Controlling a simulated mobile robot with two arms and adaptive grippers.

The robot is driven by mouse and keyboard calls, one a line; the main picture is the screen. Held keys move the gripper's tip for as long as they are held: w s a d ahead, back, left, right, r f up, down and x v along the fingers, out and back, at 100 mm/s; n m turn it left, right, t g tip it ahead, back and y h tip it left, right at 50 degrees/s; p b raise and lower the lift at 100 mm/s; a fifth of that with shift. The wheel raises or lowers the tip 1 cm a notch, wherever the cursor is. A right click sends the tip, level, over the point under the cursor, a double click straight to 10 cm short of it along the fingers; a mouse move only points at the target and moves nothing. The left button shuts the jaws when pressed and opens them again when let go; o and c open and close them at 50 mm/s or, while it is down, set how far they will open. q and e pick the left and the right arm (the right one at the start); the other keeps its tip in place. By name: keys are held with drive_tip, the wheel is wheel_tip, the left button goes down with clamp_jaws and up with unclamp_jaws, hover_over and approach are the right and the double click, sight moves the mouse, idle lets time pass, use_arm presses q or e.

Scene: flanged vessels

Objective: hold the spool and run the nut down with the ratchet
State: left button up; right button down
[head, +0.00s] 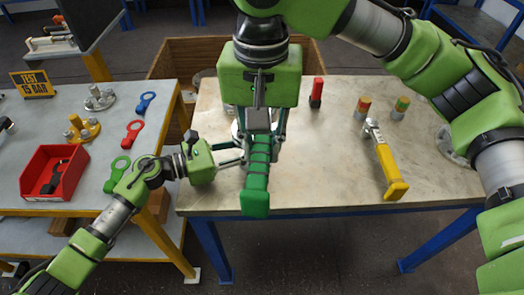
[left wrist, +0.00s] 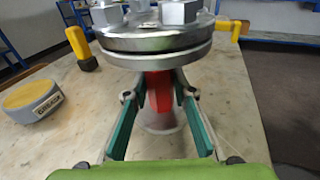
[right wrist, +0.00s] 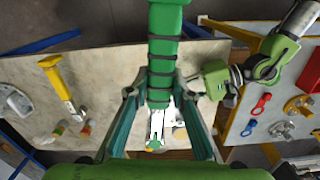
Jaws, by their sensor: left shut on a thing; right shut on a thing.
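The ratchet (head: 256,190) has a green handle with dark bands. My right gripper (head: 260,148) comes down from the top of the head view and is shut on this handle. In the right wrist view the handle (right wrist: 161,60) runs up between the fingers. The spool (left wrist: 155,38) shows in the left wrist view as a grey flange pair with large hex nuts (left wrist: 180,12) above a red neck. My left gripper (left wrist: 160,95) is shut around the red neck, one finger each side. In the head view my right gripper mostly hides the spool; the ratchet head's seating is unclear.
A yellow-handled tool (head: 388,165), two small cans (head: 400,107) and a red-and-black item (head: 317,92) stand or lie right of the grippers. The left table holds a red bin (head: 38,180) and coloured wrenches (head: 133,133). The table's front middle is clear.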

idle(0.4)
use_arm(q)
drive_tip(key=o, duration=1.1)
drive_tip(key=shift+c, duration=0.2)
